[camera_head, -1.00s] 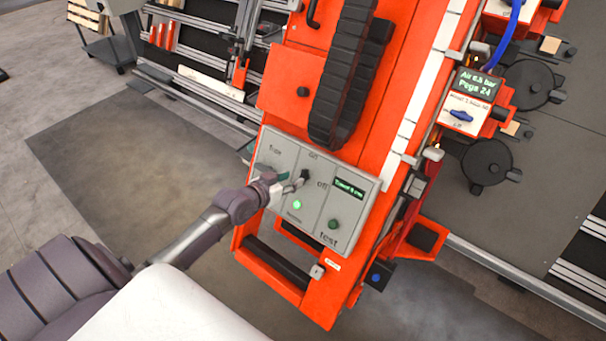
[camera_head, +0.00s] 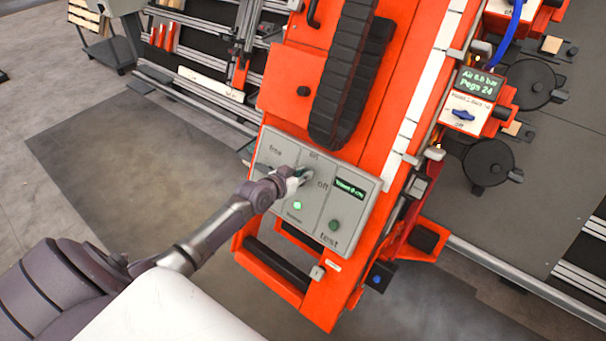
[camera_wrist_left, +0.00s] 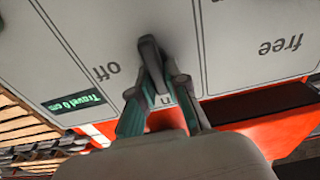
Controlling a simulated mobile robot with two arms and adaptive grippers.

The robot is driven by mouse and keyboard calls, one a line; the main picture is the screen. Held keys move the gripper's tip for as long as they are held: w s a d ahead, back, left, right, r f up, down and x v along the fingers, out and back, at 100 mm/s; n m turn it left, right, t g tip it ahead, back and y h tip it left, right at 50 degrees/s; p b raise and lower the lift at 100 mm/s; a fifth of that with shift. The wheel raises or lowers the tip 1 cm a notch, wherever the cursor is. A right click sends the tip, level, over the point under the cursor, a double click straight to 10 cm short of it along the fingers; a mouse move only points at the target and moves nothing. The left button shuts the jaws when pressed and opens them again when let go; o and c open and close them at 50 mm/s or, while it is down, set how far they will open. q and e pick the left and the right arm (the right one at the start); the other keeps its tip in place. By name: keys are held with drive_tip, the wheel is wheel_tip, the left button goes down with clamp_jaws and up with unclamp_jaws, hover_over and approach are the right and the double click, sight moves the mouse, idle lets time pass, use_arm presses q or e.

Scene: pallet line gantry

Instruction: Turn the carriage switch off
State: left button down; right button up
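The carriage switch is a dark knob (camera_wrist_left: 150,62) on the grey control panel (camera_head: 347,213) of the orange carriage. In the left wrist view the knob lies along the line to the partly covered "on" label, with "off" to its left. My left gripper (camera_head: 301,175) is at the switch and hides most of it in the head view. Its two teal-edged fingers (camera_wrist_left: 160,92) reach to either side of the knob, close to it; I cannot tell whether both touch. My right gripper is not in view.
The panel has a lit green lamp (camera_head: 297,205), a green test button (camera_head: 333,224) and a travel display (camera_head: 350,189). An orange handle frame lies below the panel. A second box with a blue switch (camera_head: 463,114) stands at right. Open floor lies left.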

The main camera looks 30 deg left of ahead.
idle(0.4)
use_arm(q)
drive_tip(key=n+p, duration=0.1)
drive_tip(key=n, duration=0.1)
drive_tip(key=n+p, duration=0.1)
drive_tip(key=n, duration=0.1)
drive_tip(key=shift+a+r+p, duration=0.1)
drive_tip(key=shift+a+p, duration=0.1)
drive_tip(key=shift+p, duration=0.1)
drive_tip(key=n+p, duration=0.1)
drive_tip(key=n, duration=0.1)
drive_tip(key=n+p, duration=0.1)
drive_tip(key=n, duration=0.1)
drive_tip(key=shift+a+n+y, duration=0.2)
drive_tip(key=shift+n+y, duration=0.2)
drive_tip(key=n, duration=0.1)
drive_tip(key=n+p, duration=0.1)
drive_tip(key=n, duration=0.1)
drive_tip(key=n+p, duration=0.1)
drive_tip(key=shift+s+a+f+n+g, duration=0.15)
drive_tip(key=shift+a+f+n+g, duration=0.05)
drive_tip(key=shift+f+n+g, duration=0.15)
drive_tip(key=n+p, duration=0.1)
drive_tip(key=n, duration=0.1)
drive_tip(key=n+p, duration=0.1)
drive_tip(key=shift+s+f+n+y, duration=0.1)
drive_tip(key=shift+f+n+y, duration=0.1)
drive_tip(key=shift+n+y, duration=0.15)
drive_tip(key=shift+f+n, duration=0.15)
drive_tip(key=shift+n, duration=0.55)
